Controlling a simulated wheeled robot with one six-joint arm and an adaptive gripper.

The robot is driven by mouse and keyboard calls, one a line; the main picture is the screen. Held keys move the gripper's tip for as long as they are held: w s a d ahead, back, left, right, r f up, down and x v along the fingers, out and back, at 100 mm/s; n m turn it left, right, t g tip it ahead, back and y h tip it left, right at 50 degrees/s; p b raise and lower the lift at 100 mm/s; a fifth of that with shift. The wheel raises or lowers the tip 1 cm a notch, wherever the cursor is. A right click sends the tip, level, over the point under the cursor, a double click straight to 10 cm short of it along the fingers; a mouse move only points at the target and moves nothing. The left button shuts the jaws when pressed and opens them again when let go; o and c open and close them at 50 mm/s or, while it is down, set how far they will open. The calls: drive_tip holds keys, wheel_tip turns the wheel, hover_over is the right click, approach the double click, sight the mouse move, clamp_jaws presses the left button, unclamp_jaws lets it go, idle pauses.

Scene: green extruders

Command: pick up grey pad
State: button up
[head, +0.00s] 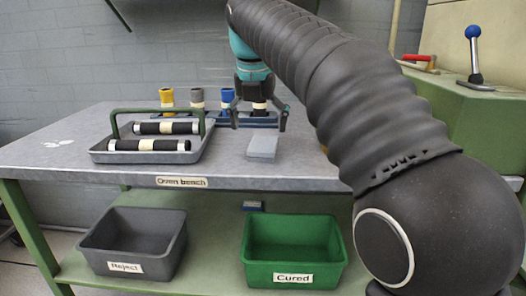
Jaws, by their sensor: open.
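The grey pad (262,147) is a small light-grey block lying flat on the bench top, right of the tray. My gripper (259,124) hangs pointing down above and just behind the pad, with its two fingers spread and nothing visible held between them. A dark roller with a light band shows between or behind the fingers; which of these I cannot tell. The gap between the fingertips and the pad is hard to judge from this view.
The bench (60,160) carries a grey tray (100,153) with two black rollers and a green handle. Yellow (166,97), grey (197,95) and blue (227,95) topped parts stand behind. Reject (130,240) and Cured (295,250) bins sit below. Green machinery with levers stands right.

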sight(263, 144)
drive_tip(key=x, duration=0.2)
drive_tip(key=d+b+x, duration=0.1)
drive_tip(key=x, duration=0.1)
drive_tip(key=shift+f, duration=0.15)
drive_tip(key=shift+w+f, duration=0.2)
drive_tip(key=shift+f, duration=0.15)
drive_tip(key=shift+f, duration=0.25)
drive_tip(key=shift+c, duration=0.3)
drive_tip(key=c, duration=1.2)
